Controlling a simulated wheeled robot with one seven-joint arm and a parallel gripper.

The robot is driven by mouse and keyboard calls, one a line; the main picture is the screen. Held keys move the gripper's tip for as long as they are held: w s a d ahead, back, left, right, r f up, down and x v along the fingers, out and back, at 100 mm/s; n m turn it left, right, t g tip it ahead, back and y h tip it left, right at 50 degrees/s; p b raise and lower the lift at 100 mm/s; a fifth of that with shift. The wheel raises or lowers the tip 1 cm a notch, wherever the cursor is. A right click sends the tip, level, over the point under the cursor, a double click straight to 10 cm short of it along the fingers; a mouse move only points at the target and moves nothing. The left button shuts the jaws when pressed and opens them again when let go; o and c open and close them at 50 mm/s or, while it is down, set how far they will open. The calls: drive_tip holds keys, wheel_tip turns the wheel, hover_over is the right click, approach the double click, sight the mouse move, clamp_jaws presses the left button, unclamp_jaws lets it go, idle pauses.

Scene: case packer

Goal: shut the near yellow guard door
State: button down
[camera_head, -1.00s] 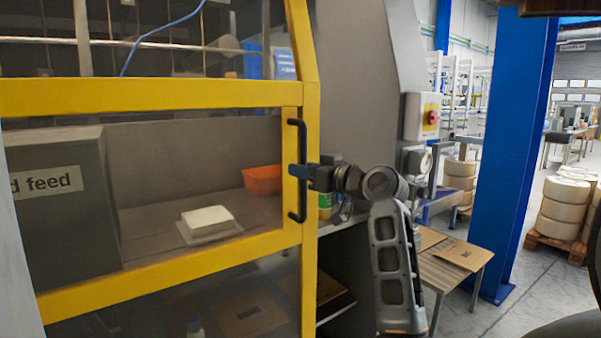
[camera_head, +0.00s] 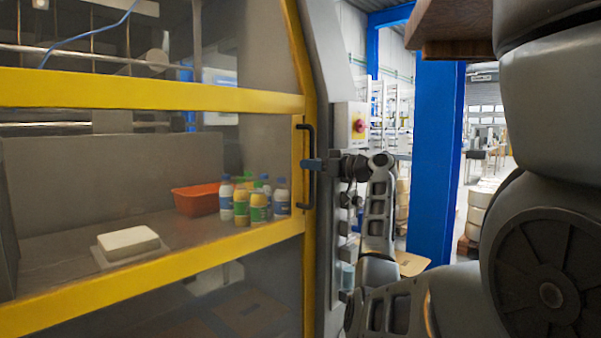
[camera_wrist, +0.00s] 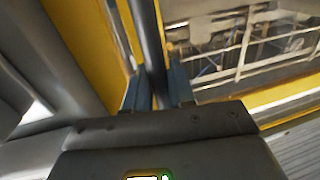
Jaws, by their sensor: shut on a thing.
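The near yellow guard door (camera_head: 150,93) has a yellow frame with clear panels and fills the left of the head view. Its black upright handle (camera_head: 308,190) is on the right stile. My gripper (camera_head: 312,164) is shut on the handle at about mid-height. In the wrist view, the dark handle bar (camera_wrist: 150,45) runs between my two blue-grey fingers (camera_wrist: 158,92). The door's right edge appears close alongside the grey machine post (camera_head: 325,70). I cannot tell whether a small gap lies between them.
Through the panel show an orange bin (camera_head: 196,199), several bottles (camera_head: 258,208) and a white block (camera_head: 128,243) on a shelf. A switch box with a red knob (camera_head: 359,126) is right of the door. A blue column (camera_head: 436,160) stands beyond my arm.

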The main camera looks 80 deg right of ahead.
drive_tip(key=shift+s+d, duration=0.35)
drive_tip(key=shift+d, duration=0.25)
drive_tip(key=c, duration=1.1)
unclamp_jaws()
drive_tip(key=shift+s+d, duration=0.1)
drive_tip(key=shift+d, duration=0.05)
drive_tip(key=v, duration=0.7)
drive_tip(key=shift+s+a+b, duration=0.2)
drive_tip(key=shift+s+b, duration=0.1)
